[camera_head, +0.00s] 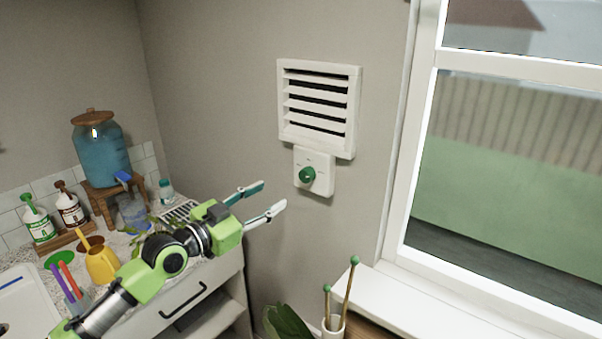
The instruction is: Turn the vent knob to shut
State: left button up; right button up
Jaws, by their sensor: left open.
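The vent (319,107) is a white louvred panel on the grey wall, with dark gaps showing between its slats. The green vent knob (307,174) sits on a white plate (321,163) just below it. The marks around the knob are too small to read. My left gripper (262,200) reaches in from the lower left. Its two fingers are spread apart with nothing between them. It is to the left of and a little below the knob, apart from it. My right gripper is not in view.
A counter at left holds a blue water dispenser (101,146), pump bottles (39,222), a yellow watering can (101,263) and coloured pens. A window (505,160) with a white sill is at right. A pot with green-tipped sticks (333,327) stands below the knob. The wall around the knob is clear.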

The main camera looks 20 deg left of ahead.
aim_at(304, 176)
pick_arm(q)
jog(key=p+x, duration=0.2)
jog(key=x, duration=1)
jog(key=shift+a+f, duration=0.1)
jog(key=shift+w+d, duration=0.25)
jog(key=shift+w, duration=0.35)
jog(key=c, duration=1.1)
